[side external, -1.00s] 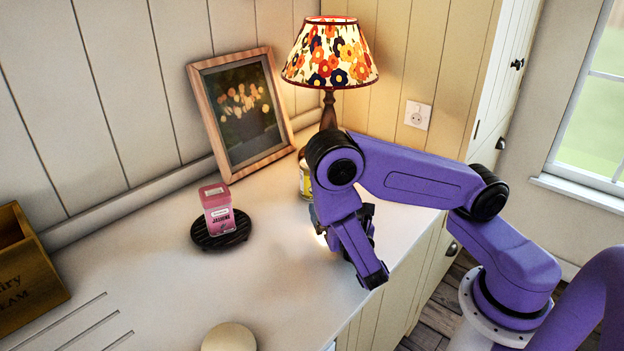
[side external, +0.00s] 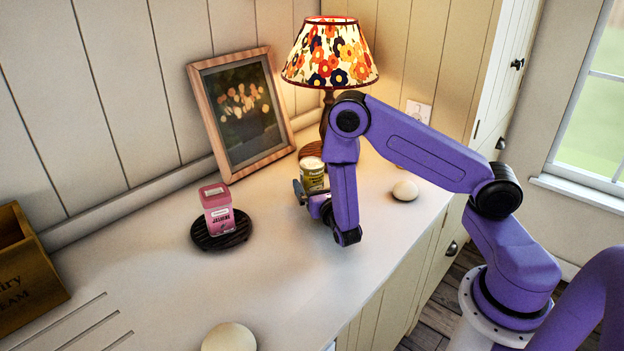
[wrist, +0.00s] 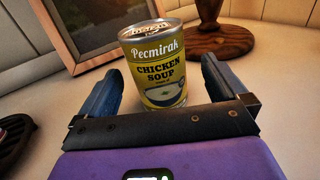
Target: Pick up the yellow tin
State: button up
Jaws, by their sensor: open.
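The yellow tin (wrist: 158,68), labelled chicken soup, stands upright on the counter in front of the lamp base. In the side external view the tin (side external: 314,176) shows its upper part, and its lower part is hidden behind my arm. My gripper (wrist: 158,85) is low over the counter and open. In the wrist view its two fingers stand apart, one to each side of the tin, with the tin centred between them. I cannot tell whether the tin is fully between the fingertips or just beyond them. In the side external view my gripper (side external: 302,192) is partly hidden by my arm.
A floral lamp (side external: 330,55) stands behind the tin, with a picture frame (side external: 240,112) to its left. A pink box (side external: 218,208) sits on a black trivet (side external: 243,232). A pale round object (side external: 405,190) lies right of my arm. The front counter is mostly clear.

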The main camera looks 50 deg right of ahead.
jog(key=shift+r+x, duration=0.15)
jog(key=shift+x, duration=1.2)
jog(key=shift+r+x, duration=0.15)
jog(key=shift+x, duration=1.15)
jog(key=shift+w+a, duration=0.1)
jog(key=shift+c, duration=0.3)
jog(key=c, duration=1.3)
jog(key=shift+o, duration=0.2)
jog(key=shift+r, duration=0.2)
